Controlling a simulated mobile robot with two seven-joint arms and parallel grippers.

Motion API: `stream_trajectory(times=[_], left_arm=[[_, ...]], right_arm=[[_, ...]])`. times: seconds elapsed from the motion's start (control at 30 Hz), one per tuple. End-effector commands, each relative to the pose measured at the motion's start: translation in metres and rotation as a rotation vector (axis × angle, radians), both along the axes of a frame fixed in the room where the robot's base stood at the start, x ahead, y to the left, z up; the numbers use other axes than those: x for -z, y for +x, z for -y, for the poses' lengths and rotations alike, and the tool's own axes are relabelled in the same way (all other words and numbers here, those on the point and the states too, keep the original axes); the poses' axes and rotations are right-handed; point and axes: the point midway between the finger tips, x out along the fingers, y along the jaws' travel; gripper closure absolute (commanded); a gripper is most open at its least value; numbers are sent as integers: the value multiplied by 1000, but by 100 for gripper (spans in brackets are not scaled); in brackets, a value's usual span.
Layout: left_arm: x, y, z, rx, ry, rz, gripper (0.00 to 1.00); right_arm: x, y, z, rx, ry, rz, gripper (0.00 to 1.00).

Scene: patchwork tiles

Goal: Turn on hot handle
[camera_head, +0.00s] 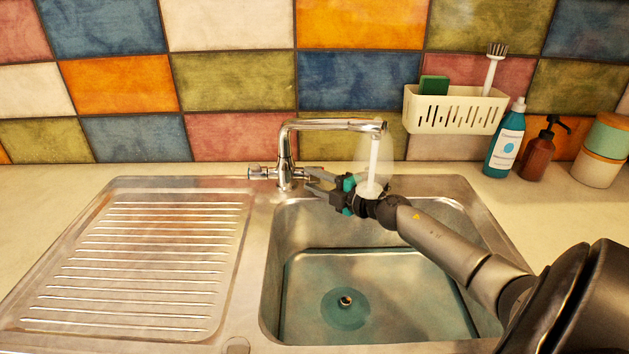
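A chrome tap (286,160) stands behind the sink, its spout reaching right. Water (374,158) runs from the spout. The left handle (258,173) sticks out to the left and has a bluish mark. The right handle (308,174) is small in view and partly hidden by my gripper; its colour mark cannot be made out. My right gripper (310,179) comes in from the right, under the spout, with its fingers apart and pointing left at the right handle. Whether they touch it cannot be told. My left gripper is not in view.
The sink basin (282,262) holds shallow water over a drain. A ribbed drainboard (150,262) lies clear at left. A white caddy (452,112) with sponge and brush hangs on the tiled wall. A blue bottle (504,145), brown dispenser (537,156) and jars (597,168) stand at right.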

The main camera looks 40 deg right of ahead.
Motion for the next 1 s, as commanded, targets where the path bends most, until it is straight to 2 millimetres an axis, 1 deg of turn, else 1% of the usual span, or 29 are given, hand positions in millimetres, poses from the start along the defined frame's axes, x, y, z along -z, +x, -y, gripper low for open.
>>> stream_trajectory(times=[0.23,0.37,0.67,1.0], left_arm=[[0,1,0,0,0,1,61],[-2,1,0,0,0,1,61],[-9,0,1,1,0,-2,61],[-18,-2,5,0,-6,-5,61]], right_arm=[[0,-1,0,1,0,0,61],[0,-7,1,0,0,-1,61],[-5,-41,3,0,2,-2,61],[-11,-88,8,1,3,-2,61]])
